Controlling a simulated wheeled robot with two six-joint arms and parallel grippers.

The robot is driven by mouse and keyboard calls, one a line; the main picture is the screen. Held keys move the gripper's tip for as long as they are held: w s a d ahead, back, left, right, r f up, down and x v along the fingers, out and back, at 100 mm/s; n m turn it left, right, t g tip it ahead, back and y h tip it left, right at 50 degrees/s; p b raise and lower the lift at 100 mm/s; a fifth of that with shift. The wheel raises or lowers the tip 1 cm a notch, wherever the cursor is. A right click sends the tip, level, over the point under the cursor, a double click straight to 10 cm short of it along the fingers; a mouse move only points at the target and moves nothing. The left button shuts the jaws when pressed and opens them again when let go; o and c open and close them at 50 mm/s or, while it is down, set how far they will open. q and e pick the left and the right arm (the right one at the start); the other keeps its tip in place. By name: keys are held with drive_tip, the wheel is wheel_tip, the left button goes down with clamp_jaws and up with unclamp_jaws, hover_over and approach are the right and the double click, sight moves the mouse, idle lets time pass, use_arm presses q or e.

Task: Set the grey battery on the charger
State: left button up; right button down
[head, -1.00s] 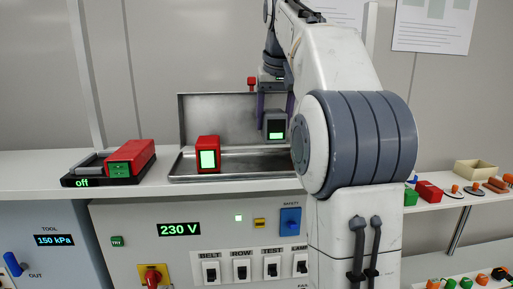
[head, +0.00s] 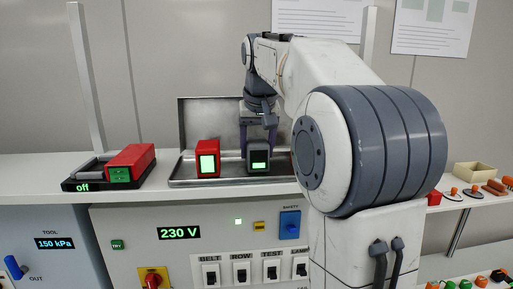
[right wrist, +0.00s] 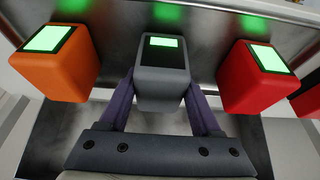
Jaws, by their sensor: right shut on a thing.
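The grey battery (head: 262,152) has a small lit green display and is in front of the tray's back wall. My right gripper (head: 258,142) is shut on it from above, with a purple finger on each side; the right wrist view shows the battery (right wrist: 163,82) between both fingers (right wrist: 162,98). Its underside is hidden, so I cannot tell whether it touches the tray. My left gripper is not in view.
A red battery (head: 207,145) stands on the metal tray (head: 225,182), left of the grey one. An orange battery (right wrist: 62,75) is on the grey battery's other side. My right arm covers part of the shelf. White shelf shows between tray and charger.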

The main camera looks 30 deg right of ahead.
sight(255, 142)
drive_tip(key=shift+f, duration=0.15)
drive_tip(key=shift+c, duration=0.4)
unclamp_jaws()
drive_tip(key=v, duration=0.1)
drive_tip(key=b+v, duration=0.1)
drive_tip(key=v, duration=0.3)
drive_tip(key=shift+w+a+b, duration=0.1)
drive_tip(key=shift+a+b, duration=0.15)
drive_tip(key=shift+b, duration=0.15)
drive_tip(key=shift+p+v, duration=0.45)
drive_tip(key=shift+v, duration=2.25)
